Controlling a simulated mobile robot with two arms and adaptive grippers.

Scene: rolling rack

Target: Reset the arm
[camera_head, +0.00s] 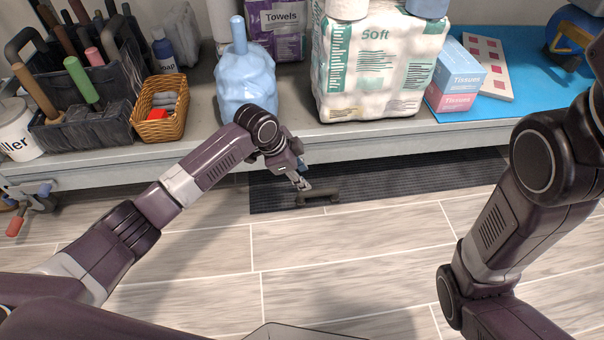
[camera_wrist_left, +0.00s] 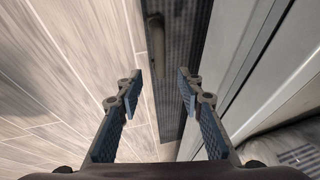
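My left gripper (camera_head: 302,180) is just in front of the shelf edge, above the floor. In the left wrist view its two fingers (camera_wrist_left: 160,95) stand apart with nothing between them. Below and beyond it, a dark handle-shaped bar (camera_head: 318,196) lies at the near edge of a dark ribbed mat (camera_head: 400,187); the bar also shows in the left wrist view (camera_wrist_left: 156,50). My right arm rises along the right side of the head view, and its gripper is outside the picture.
The grey shelf (camera_head: 290,135) holds a dark tool caddy (camera_head: 95,125), a wicker basket (camera_head: 160,120), a blue bagged bundle (camera_head: 243,85), a large white soft pack (camera_head: 375,65) and tissue boxes (camera_head: 458,75). A clamp (camera_head: 30,205) hangs at left. The front floor is clear.

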